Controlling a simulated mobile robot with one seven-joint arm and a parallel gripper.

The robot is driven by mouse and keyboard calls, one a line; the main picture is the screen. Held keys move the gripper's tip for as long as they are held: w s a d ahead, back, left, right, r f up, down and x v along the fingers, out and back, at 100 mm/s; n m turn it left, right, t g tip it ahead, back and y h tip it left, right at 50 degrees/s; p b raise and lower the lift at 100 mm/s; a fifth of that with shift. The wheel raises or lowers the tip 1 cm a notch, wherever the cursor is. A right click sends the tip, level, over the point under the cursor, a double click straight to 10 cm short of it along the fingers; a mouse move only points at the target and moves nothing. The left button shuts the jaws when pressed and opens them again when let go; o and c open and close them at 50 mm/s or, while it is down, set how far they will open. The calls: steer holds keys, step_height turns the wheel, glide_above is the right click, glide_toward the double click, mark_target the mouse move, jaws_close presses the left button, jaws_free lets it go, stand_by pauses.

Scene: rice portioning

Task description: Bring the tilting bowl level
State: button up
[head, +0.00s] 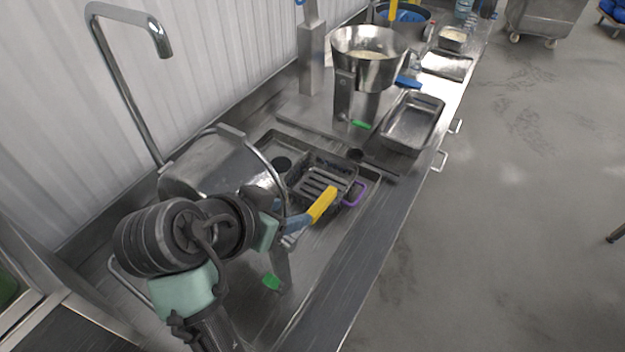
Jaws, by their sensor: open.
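A large steel bowl (205,172) is tipped over at the left of the counter, its curved rim facing right towards a slotted tray (318,188). Below it stands a steel post (281,262) with a green part (271,282). A handle with a yellow grip (323,204) and a blue section sticks out to the right of the bowl. My gripper (287,238) is open beside the blue end of the handle. My dark arm hides part of the bowl and post, and I cannot tell whether the fingers touch the handle.
Farther back, another steel bowl (368,57) stands upright with pale contents. An empty steel pan (412,122) lies right of it. A tall curved tap (128,85) rises at the left.

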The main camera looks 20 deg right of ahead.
mark_target(316, 207)
steer(key=p+x, duration=0.3)
steer(key=x, duration=0.9)
steer(key=shift+d+f, duration=0.3)
steer(key=shift+d, duration=0.05)
steer(key=shift+c, duration=0.3)
jaws_close()
stand_by(0.7)
